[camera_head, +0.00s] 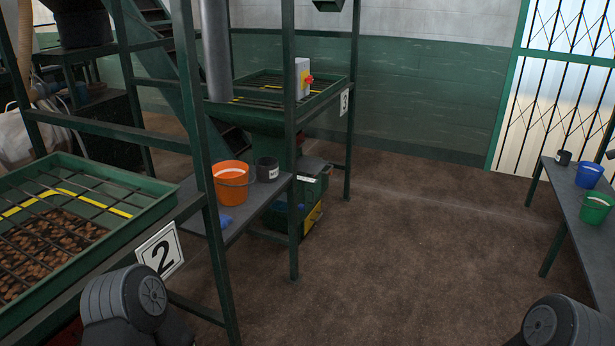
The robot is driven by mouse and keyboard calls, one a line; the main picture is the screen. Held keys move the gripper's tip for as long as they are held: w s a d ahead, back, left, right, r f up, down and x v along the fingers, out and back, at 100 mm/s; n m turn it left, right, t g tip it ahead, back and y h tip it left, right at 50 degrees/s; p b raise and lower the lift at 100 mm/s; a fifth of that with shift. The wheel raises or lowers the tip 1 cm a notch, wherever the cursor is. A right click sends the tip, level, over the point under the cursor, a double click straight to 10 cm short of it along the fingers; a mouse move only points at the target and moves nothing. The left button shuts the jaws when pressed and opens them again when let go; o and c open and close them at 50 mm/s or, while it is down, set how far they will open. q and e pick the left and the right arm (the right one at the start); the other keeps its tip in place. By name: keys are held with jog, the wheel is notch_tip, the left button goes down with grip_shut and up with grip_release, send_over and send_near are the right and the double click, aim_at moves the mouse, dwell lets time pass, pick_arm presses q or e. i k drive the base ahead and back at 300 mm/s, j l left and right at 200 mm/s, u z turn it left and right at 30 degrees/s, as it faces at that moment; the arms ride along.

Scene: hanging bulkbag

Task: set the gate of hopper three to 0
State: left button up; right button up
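Hopper three (262,112) stands at the centre back, a green frame with a grated tray and a "3" sign (344,102) on its front right corner. A grey box with a red and yellow rotary switch (308,79) is on the post in front of it. Below the tray is a green and yellow machine part (312,198), partly behind a post. I cannot make out a gate or its setting. Dark rounded parts of my arms show at the bottom left and bottom right. Neither gripper is in view.
Hopper two, with a "2" sign (160,254) and brown pieces under its grate (75,192), is close at left. A shelf (236,222) holds an orange bucket (231,183) and a dark cup (267,169). A right-hand table (566,200) holds buckets. Brown floor between is clear.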

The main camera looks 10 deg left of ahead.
aim_at(314, 167)
jog(key=i+l+u, duration=0.1)
jog(key=i, duration=0.45)
jog(key=i+l+u, duration=0.1)
jog(key=i+l, duration=0.25)
jog(key=i, duration=0.15)
jog(key=i+l+u, duration=0.1)
jog(key=i+l, duration=0.2)
jog(key=i, duration=0.25)
jog(key=i+l+u, duration=0.1)
jog(key=i+l, duration=0.25)
jog(key=i, duration=0.15)
